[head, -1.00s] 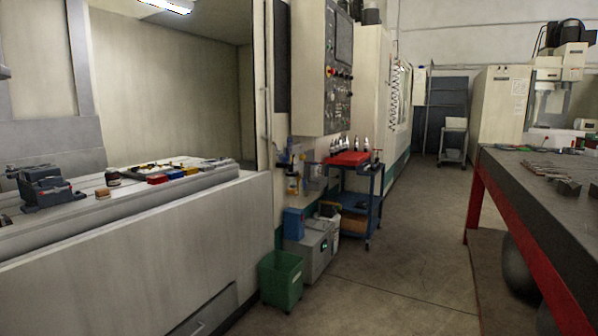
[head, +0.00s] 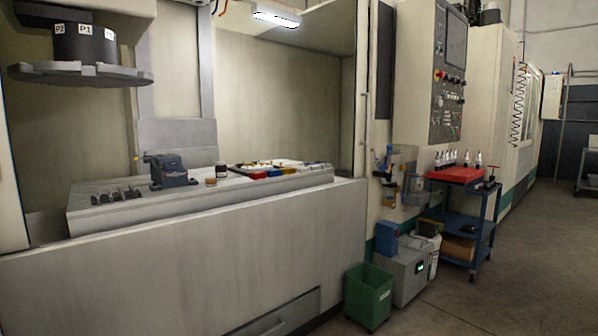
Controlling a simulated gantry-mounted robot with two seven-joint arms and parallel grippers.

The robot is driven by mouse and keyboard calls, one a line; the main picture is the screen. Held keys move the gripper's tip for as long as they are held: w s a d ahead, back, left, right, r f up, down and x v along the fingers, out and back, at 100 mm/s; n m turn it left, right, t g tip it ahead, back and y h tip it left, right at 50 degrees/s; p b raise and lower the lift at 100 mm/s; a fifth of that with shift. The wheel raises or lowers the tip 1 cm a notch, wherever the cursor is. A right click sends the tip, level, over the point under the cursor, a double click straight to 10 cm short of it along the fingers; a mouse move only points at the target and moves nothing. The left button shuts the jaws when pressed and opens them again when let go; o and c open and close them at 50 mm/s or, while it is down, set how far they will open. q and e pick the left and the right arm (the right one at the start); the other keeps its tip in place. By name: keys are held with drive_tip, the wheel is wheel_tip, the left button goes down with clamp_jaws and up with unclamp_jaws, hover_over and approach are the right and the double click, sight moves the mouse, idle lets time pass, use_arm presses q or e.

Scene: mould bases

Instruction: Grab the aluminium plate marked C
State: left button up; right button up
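No plate with a readable C mark shows in the head view. On the machine table (head: 110,222) at the left stands a dark grey vise (head: 170,172). Small coloured pieces, among them a red one (head: 259,175) and a yellow one (head: 289,170), lie toward the table's right end; they are too small to identify. Neither of my grippers is in view.
A green bin (head: 369,297) and a grey box (head: 404,272) stand on the floor before the machine. A blue cart (head: 466,222) with a red top tray (head: 453,176) stands right of them. The control panel (head: 449,75) is above.

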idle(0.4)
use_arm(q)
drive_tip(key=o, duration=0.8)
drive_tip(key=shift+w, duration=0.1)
